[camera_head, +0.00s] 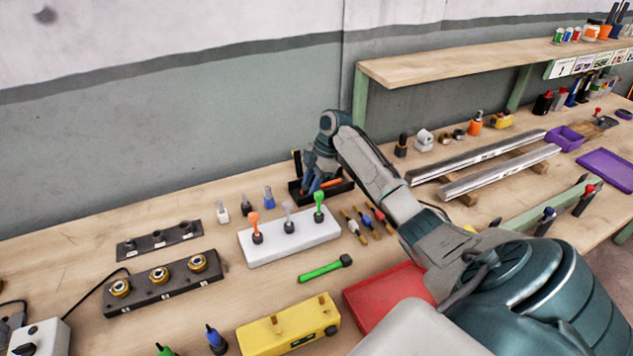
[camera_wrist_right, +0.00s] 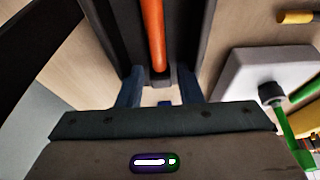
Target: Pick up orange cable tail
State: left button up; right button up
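An orange cable tail (camera_head: 255,222) stands upright in the left end of a white block (camera_head: 292,239), with a pale one and a green one (camera_head: 319,203) beside it. My right gripper (camera_head: 313,186) is apart from it, over a black tray (camera_head: 341,190) behind the block. An orange rod (camera_head: 331,183) lies in that tray. In the right wrist view the rod (camera_wrist_right: 154,35) lies beyond the gap between my open, empty fingers (camera_wrist_right: 160,92). The white block (camera_wrist_right: 262,72) and the green piece (camera_wrist_right: 288,125) show at right there. My left gripper is out of view.
A green-handled tool (camera_head: 325,268), a yellow box (camera_head: 290,326) and a red tray (camera_head: 390,298) lie in front of the block. A dark base with brass rings (camera_head: 160,282) is at left. Metal rails (camera_head: 500,168) lie at right.

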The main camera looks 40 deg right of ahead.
grip_shut()
jog(key=shift+r, duration=0.15)
jog(key=shift+r+b, duration=0.25)
jog(key=shift+b, duration=0.05)
jog(key=r, duration=0.1)
jog(key=s+r+b, duration=0.1)
jog(key=shift+r, duration=0.3)
jog(key=s+b, duration=0.1)
jog(key=s, duration=0.3)
jog(key=s+r+b, duration=0.1)
jog(key=s, duration=0.4)
jog(key=s+a+b, duration=0.1)
jog(key=s, duration=0.3)
jog(key=shift+s+r, duration=0.2)
jog(key=shift+s, duration=0.1)
jog(key=shift+s+a, duration=0.15)
jog(key=shift+s, duration=0.4)
jog(key=shift+s+a, duration=0.1)
jog(key=shift+s, duration=0.05)
